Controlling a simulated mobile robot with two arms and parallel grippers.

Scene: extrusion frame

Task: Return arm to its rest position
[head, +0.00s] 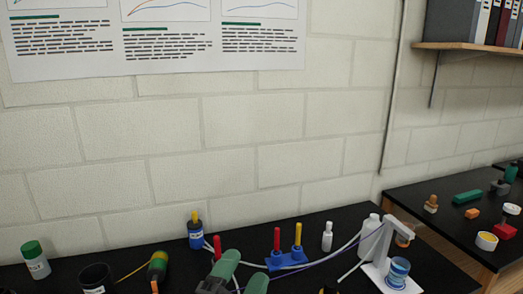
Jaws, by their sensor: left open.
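My left gripper (242,274) shows at the bottom edge of the head view, left of centre. Its two green-and-grey fingers stand apart, so it is open, with nothing seen between them. It appears in front of the black bench top (130,259), left of a blue holder (286,261) with red and yellow upright pieces. The rest of the left arm is cut off by the lower edge. My right gripper is not in view. No rest position is marked in this view.
A green-capped jar (36,262), a black cup (95,279) and a dark green-and-yellow object (158,267) stand at left. A blue pot (195,234), a small white bottle (327,237) and a white stand (400,226) are further back. A second bench (440,222) holds small parts.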

